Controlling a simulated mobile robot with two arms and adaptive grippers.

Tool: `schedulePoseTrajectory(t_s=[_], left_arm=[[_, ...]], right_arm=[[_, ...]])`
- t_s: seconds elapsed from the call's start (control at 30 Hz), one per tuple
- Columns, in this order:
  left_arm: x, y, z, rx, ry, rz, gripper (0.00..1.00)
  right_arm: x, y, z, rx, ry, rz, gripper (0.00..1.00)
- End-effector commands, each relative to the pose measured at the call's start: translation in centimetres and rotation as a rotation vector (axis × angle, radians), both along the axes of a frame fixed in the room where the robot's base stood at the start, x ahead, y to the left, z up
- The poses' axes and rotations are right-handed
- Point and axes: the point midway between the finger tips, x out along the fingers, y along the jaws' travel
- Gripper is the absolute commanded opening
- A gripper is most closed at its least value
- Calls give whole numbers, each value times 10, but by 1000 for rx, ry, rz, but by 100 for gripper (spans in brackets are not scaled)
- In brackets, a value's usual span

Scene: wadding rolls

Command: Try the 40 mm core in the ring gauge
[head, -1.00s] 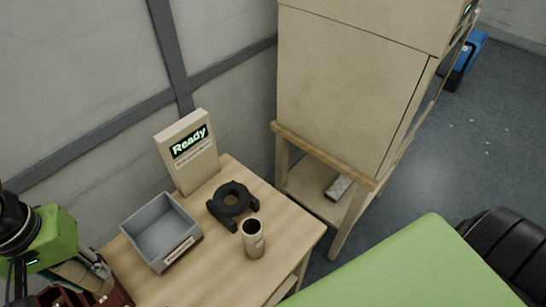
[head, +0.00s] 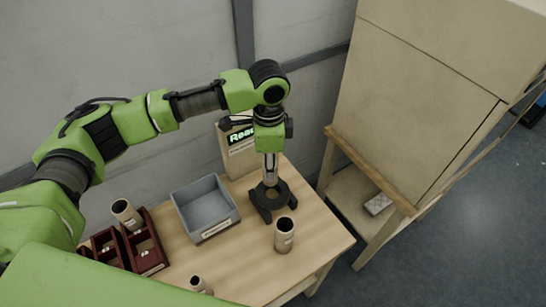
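The ring gauge (head: 262,208), a dark ring with two prongs, lies on the wooden table. My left arm reaches over from the left, and its gripper (head: 270,181) points down right at the ring's back edge. The fingers look close together, but their tips are too small to tell whether they hold anything. A tan core (head: 284,240) stands upright on the table just right of the gauge. A second core (head: 125,217) stands at the red compartment box, and a third (head: 197,284) is at the table's front. Their sizes are not readable. My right gripper is out of view.
A grey open bin (head: 207,222), seemingly empty, sits left of the gauge. A sign panel reading "Ready" (head: 238,155) stands behind, partly hidden by my arm. The red compartment box (head: 146,250) is at left. A beige cabinet (head: 420,110) stands right, beyond a gap.

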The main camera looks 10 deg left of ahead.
Motion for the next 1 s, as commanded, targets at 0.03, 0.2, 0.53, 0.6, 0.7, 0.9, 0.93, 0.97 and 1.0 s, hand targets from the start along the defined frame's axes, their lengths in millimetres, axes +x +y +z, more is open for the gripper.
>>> schedulePoseTrajectory(t_s=[0.03, 0.2, 0.53, 0.6, 0.7, 0.9, 0.93, 0.97, 1.0], left_arm=[[5, -2, 0, 0, 0, -43, 6], [12, -5, -4, -1, -1, -137, 6], [13, -5, -18, -1, -1, -148, 6], [13, -5, -22, -1, -1, -148, 6], [13, -5, -30, -1, -1, -148, 6], [13, -5, -44, 0, -2, -148, 6], [13, -5, -47, 0, -2, -148, 6], [13, -5, -49, 0, -2, -147, 6], [12, -5, -52, 0, -2, -147, 6]], right_arm=[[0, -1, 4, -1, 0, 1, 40], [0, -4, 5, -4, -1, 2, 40], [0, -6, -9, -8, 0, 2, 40], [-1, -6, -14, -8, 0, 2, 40], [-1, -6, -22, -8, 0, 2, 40], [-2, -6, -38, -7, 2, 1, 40], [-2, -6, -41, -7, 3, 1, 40], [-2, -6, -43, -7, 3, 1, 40], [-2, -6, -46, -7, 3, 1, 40]])
